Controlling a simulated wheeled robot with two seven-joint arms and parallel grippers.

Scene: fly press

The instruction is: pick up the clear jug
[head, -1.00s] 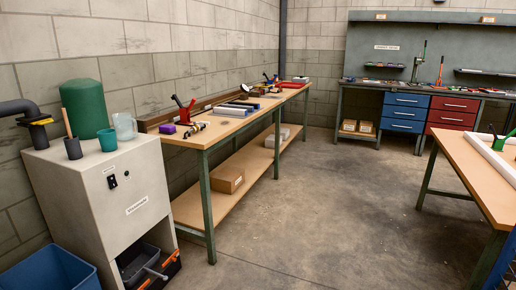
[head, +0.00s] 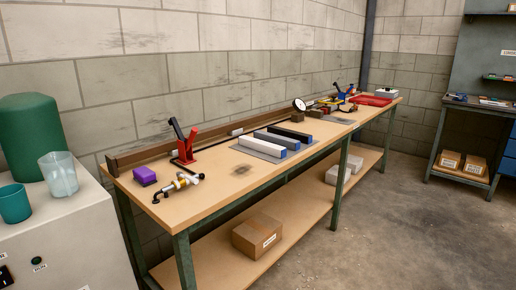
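The clear jug (head: 58,175) is a pale, see-through vessel. It stands upright on top of the light grey cabinet (head: 75,232) at the left of the head view. A teal cup (head: 14,204) stands to its left, and a large green cylinder (head: 33,138) stands behind it. Neither of my grippers shows in the head view.
A long workbench (head: 225,205) runs along the wall right of the cabinet. It carries a purple block (head: 144,175), a red clamp (head: 185,147), bars (head: 263,146) and a red tray (head: 376,100). A cardboard box (head: 257,235) sits on its lower shelf. The floor (head: 370,240) at right is clear.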

